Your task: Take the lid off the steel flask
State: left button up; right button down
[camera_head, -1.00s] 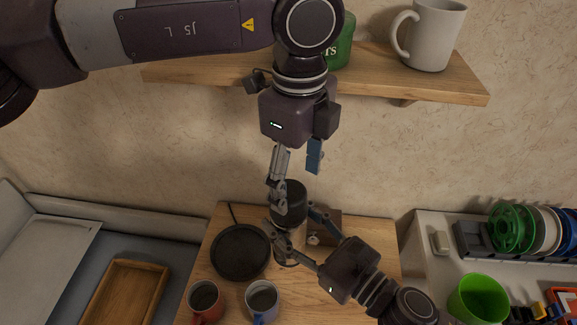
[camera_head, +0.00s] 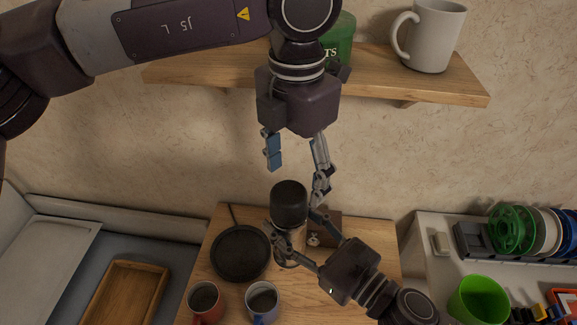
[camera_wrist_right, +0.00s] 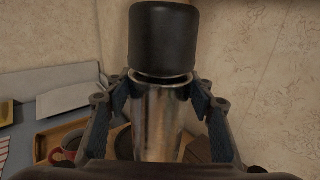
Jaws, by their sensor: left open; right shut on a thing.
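The steel flask (camera_head: 291,242) stands upright on the wooden surface, its shiny body partly hidden by my right gripper in the head view. Its black lid (camera_head: 289,203) is on top. In the right wrist view the flask body (camera_wrist_right: 160,120) is between the finger pads, below the lid (camera_wrist_right: 165,40); a thin dark ring shows under the lid. My right gripper (camera_head: 292,226) is shut on the flask body. My left gripper (camera_head: 297,180) points down just above the lid, open and empty, with one finger to each side.
A dark pan (camera_head: 240,253) lies just left of the flask. A red mug (camera_head: 206,303) and a blue mug (camera_head: 262,302) stand in front. A wooden shelf (camera_head: 430,85) with a white mug (camera_head: 433,36) and a green canister (camera_head: 341,45) is above, behind my left arm.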

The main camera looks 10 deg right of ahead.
aim_at(289, 191)
pick_arm(q)
jog(key=m, duration=0.7)
jog(key=shift+w+a+r, duration=0.1)
jog(key=shift+a+r, duration=0.1)
jog(key=shift+a, duration=0.05)
jog(key=m, duration=0.3)
jog(key=shift+a, duration=0.1)
jog(key=m, duration=0.4)
jog(key=shift+w+a+m, duration=0.15)
jog(key=shift+m, duration=0.15)
jog(key=shift+f, duration=3.85)
jog(key=shift+c, duration=0.7)
jog(key=c, duration=1.1)
jog(key=shift+o, duration=0.2)
jog(key=n, duration=0.6)
jog(key=shift+r, duration=0.15)
